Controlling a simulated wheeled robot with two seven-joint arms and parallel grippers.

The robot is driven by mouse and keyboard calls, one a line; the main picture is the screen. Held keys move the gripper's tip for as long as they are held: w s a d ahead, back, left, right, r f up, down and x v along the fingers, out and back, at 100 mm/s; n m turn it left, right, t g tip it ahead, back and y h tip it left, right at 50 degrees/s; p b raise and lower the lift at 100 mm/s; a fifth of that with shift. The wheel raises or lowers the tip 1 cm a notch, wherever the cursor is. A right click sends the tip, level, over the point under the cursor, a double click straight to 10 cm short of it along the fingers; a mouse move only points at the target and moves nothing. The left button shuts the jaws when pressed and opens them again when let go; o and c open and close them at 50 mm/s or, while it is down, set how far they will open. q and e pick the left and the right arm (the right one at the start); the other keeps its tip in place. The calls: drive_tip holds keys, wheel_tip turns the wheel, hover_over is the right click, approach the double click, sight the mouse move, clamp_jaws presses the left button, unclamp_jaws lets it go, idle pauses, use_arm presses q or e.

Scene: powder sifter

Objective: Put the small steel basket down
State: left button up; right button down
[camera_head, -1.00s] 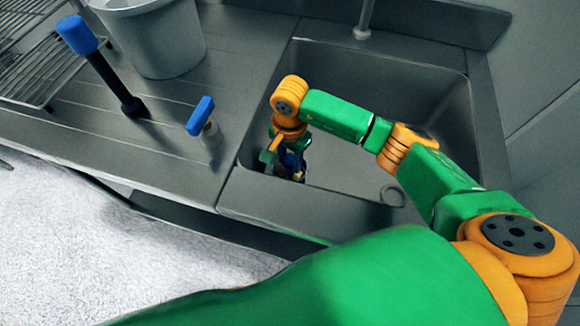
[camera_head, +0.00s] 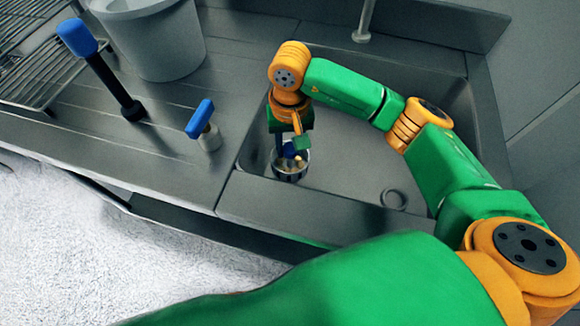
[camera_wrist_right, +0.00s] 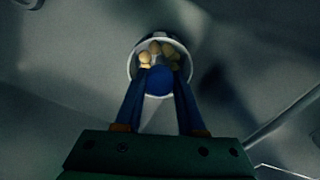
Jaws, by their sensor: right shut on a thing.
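The small steel basket (camera_head: 289,168) is in the left part of the sink in the head view, with pale lumps inside and a blue part at its top. It also shows in the right wrist view, where its round rim (camera_wrist_right: 133,62) surrounds several tan lumps and a blue knob (camera_wrist_right: 159,80). My right gripper (camera_head: 291,148) points down over it and is shut on the blue knob, its two fingers on either side of it. Whether the basket touches the sink floor I cannot tell. My left gripper is not in view.
The sink (camera_head: 345,185) has a ring (camera_head: 394,198) on its floor to the right. Left on the counter stand a blue-handled tool (camera_head: 205,126), a blue-topped black rod (camera_head: 107,75), a grey bucket (camera_head: 160,45) and a wire rack (camera_head: 35,75). A tap (camera_head: 364,20) stands behind.

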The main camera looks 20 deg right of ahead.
sight(290, 163)
wheel_tip(290, 163, down, 6)
drive_tip(key=shift+f, duration=0.25)
drive_tip(key=shift+f, duration=0.2)
drive_tip(key=c, duration=0.5)
unclamp_jaws()
drive_tip(key=shift+r, duration=0.1)
wheel_tip(290, 163, up, 12)
drive_tip(key=shift+r, duration=0.15)
